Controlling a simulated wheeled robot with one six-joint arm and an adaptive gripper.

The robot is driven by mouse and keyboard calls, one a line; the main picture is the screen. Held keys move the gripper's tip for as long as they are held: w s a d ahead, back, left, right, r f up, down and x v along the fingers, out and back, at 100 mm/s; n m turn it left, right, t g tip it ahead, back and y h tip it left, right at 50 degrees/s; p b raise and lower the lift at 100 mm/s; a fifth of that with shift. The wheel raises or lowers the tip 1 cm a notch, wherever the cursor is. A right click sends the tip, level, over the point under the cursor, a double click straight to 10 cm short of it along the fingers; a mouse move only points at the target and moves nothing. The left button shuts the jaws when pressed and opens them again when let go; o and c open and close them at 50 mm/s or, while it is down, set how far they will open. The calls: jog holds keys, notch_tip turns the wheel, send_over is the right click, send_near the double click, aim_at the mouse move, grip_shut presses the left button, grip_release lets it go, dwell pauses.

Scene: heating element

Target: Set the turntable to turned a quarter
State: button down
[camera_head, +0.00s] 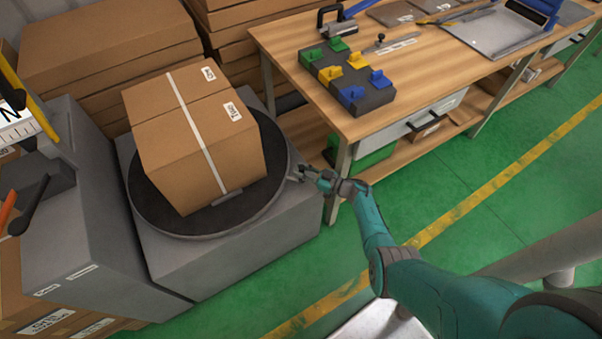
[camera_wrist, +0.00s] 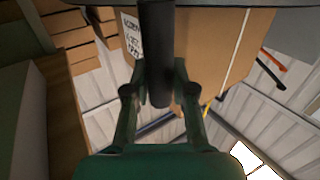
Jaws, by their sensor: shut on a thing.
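The turntable (camera_head: 160,211) is a dark round disc with a grey rim on a grey block, at the left in the head view. A taped cardboard box (camera_head: 200,135) sits on it, its edges turned at an angle to the block. My gripper (camera_head: 306,174) is at the turntable's right edge. In the wrist view my gripper (camera_wrist: 160,88) has its fingers on both sides of a dark bar (camera_wrist: 155,45), which seems to be the turntable's handle. It is shut on this bar. The fingers hide part of the handle, and its far end is unclear.
A wooden workbench (camera_head: 390,110) stands close to the right of my gripper, with a block of coloured clips (camera_head: 346,75) on it. A grey scale cabinet (camera_head: 75,215) stands left of the turntable. Stacked cartons (camera_head: 110,45) are behind. Green floor is free in front.

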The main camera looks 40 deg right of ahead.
jog(key=shift+w+d+r, duration=0.2)
jog(key=shift+w+d, duration=0.05)
jog(key=shift+w+d, duration=0.1)
jog(key=c, duration=0.9)
grip_release()
jog(key=shift+c, duration=0.2)
jog(key=shift+f, duration=0.1)
jog(key=v, duration=1.2)
